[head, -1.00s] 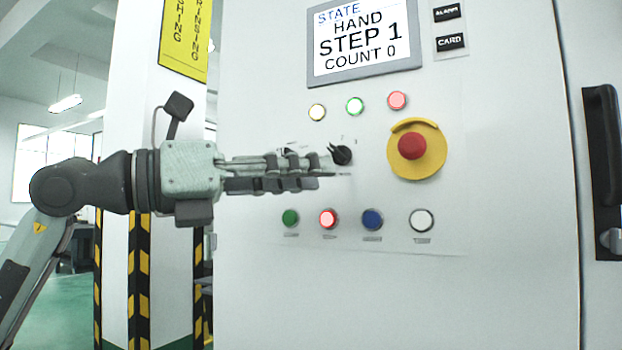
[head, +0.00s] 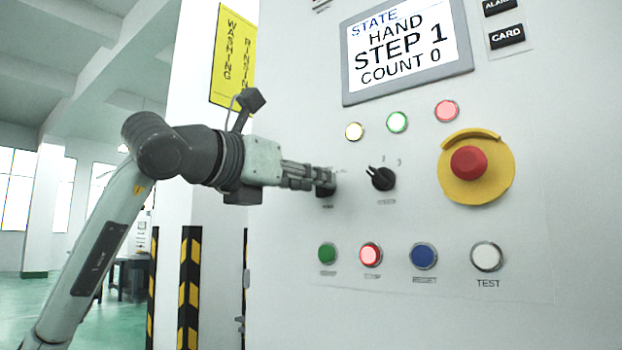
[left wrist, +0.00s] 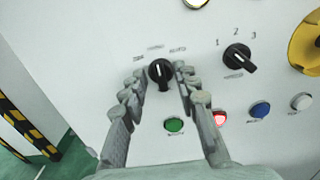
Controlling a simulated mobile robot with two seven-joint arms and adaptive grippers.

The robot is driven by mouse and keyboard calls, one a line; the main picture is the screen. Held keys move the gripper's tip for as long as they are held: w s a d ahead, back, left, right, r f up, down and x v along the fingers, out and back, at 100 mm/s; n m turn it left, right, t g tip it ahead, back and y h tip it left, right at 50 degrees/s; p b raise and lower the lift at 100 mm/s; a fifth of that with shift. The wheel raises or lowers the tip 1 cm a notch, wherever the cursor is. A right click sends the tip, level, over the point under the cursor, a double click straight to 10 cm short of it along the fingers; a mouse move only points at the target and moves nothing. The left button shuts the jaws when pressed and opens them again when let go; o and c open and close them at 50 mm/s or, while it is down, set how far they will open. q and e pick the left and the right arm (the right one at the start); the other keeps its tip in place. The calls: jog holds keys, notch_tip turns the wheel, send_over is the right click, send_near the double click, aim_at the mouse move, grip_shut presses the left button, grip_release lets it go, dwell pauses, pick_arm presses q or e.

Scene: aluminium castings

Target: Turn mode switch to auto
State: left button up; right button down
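The mode switch, a black rotary knob (left wrist: 161,74), is on the white cabinet panel with small labels above it, the right one reading like AUTO. Its grip stands roughly upright in the left wrist view. In the head view its lower part (head: 325,192) shows behind my fingers. My left gripper (left wrist: 162,72) is open, its fingers on either side of the knob with narrow gaps; I see no clear contact. It also shows in the head view (head: 328,180), close to the panel. The display (head: 405,50) reads STATE HAND, STEP 1, COUNT 0. My right gripper is not in view.
A second black selector (head: 381,178), marked 1 2 3, is just right of the mode switch. A red emergency button (head: 469,162) on yellow is farther right. Green (head: 327,253), lit red (head: 370,254), blue (head: 424,256) and white (head: 487,256) buttons sit below. Lamps are above.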

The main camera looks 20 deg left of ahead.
pick_arm(q)
jog(key=shift+w+d, duration=0.1)
jog(key=shift+w, duration=0.05)
grip_shut()
jog(key=shift+m, duration=0.3)
jog(key=shift+d+m, duration=0.1)
jog(key=shift+m, duration=4.1)
